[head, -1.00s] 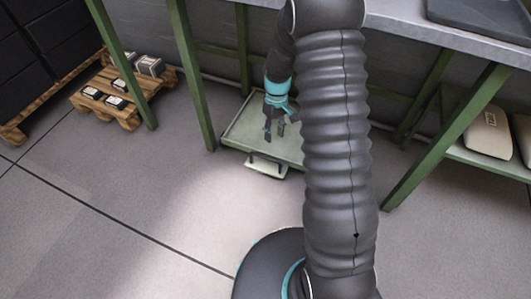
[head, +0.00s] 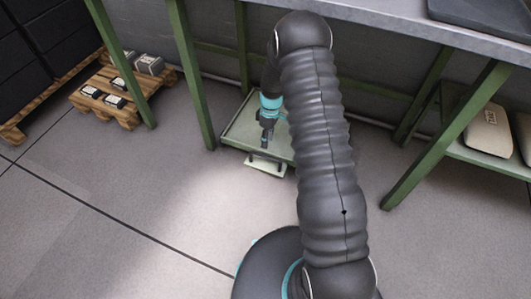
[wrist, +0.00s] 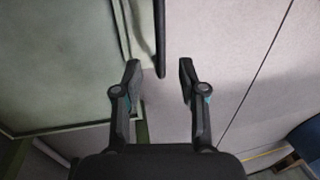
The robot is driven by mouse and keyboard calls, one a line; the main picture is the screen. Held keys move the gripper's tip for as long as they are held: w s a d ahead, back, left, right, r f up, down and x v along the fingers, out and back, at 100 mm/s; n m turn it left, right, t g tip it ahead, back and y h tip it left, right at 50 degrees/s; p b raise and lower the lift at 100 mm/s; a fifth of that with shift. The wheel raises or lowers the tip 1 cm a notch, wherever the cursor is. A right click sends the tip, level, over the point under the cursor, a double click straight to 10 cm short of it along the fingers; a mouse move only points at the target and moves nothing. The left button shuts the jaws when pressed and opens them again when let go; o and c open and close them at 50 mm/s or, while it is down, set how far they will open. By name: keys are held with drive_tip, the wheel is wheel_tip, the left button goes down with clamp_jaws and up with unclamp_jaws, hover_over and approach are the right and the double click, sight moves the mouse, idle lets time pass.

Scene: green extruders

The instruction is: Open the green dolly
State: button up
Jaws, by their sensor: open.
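The green dolly (head: 240,128) is a low, pale green tray with a raised rim under the workbench in the head view. A pale handle (head: 266,166) sticks out at its front edge. My gripper (head: 264,142) hangs over the front part of the dolly, just behind the handle in the picture. In the wrist view my gripper (wrist: 160,72) is open and empty. A dark, thin bar (wrist: 160,38), seemingly the handle, ends between the fingertips, apart from both. The dolly's green surface (wrist: 55,65) fills the left. My arm hides the dolly's right part.
The workbench (head: 390,22) stands above the dolly on green legs (head: 190,75). A wooden pallet (head: 130,115) with small boxes is at the left. A shelf (head: 495,162) with pale sacks is at the right. The floor in front of the dolly is clear.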

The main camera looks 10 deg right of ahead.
drive_tip(key=f, duration=0.4)
drive_tip(key=s+a+f, duration=0.1)
drive_tip(key=f, duration=0.2)
drive_tip(key=shift+s, duration=0.1)
clamp_jaws()
